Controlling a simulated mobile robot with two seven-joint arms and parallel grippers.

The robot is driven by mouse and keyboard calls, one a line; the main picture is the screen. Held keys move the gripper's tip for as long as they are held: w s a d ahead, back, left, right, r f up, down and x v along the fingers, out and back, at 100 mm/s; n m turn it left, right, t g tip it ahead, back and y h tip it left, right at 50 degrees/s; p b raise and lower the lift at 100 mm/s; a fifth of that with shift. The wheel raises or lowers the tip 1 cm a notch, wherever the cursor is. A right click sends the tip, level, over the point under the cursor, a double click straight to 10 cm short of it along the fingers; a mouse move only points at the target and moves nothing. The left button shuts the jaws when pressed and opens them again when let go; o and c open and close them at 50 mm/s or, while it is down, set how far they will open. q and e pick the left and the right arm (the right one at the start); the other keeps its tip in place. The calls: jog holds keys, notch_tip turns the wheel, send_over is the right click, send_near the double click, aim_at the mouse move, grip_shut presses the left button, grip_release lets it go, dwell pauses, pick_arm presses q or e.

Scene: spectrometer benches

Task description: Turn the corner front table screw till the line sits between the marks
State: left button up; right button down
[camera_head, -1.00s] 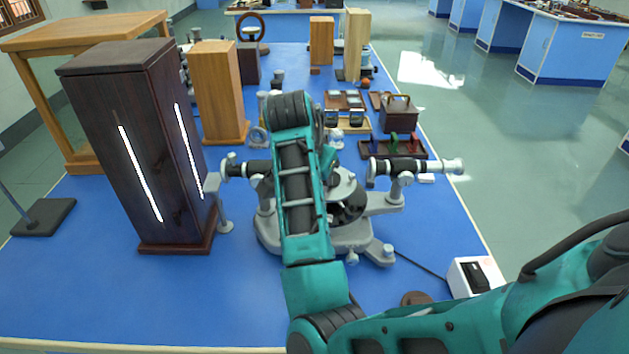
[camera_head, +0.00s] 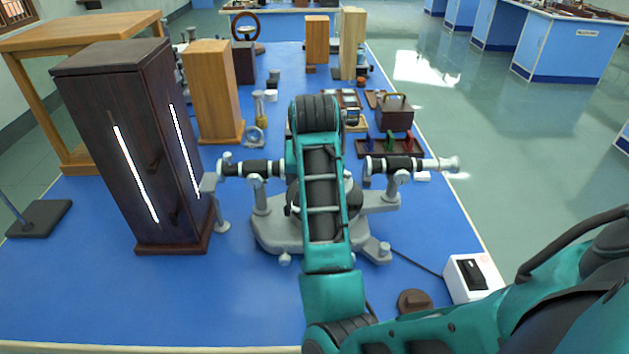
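The spectrometer stands on the blue bench with its grey base (camera_head: 268,232) around my teal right arm. Its collimator tube (camera_head: 250,168) points left at the tall dark lamp housing (camera_head: 105,150). Its telescope (camera_head: 405,166) points right. The upright forearm of my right arm covers the middle of the spectrometer, so the prism table, its screws, the line and the marks are hidden. My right gripper is hidden behind that forearm. My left gripper is out of view.
A white switch box (camera_head: 472,279) with a cable sits at the front right, near a brown round disc (camera_head: 415,301). Wooden blocks (camera_head: 212,95) and a rack of coloured pieces (camera_head: 390,147) stand behind. The bench front left is clear.

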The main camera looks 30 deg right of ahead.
jog(key=c, duration=1.1)
grip_release()
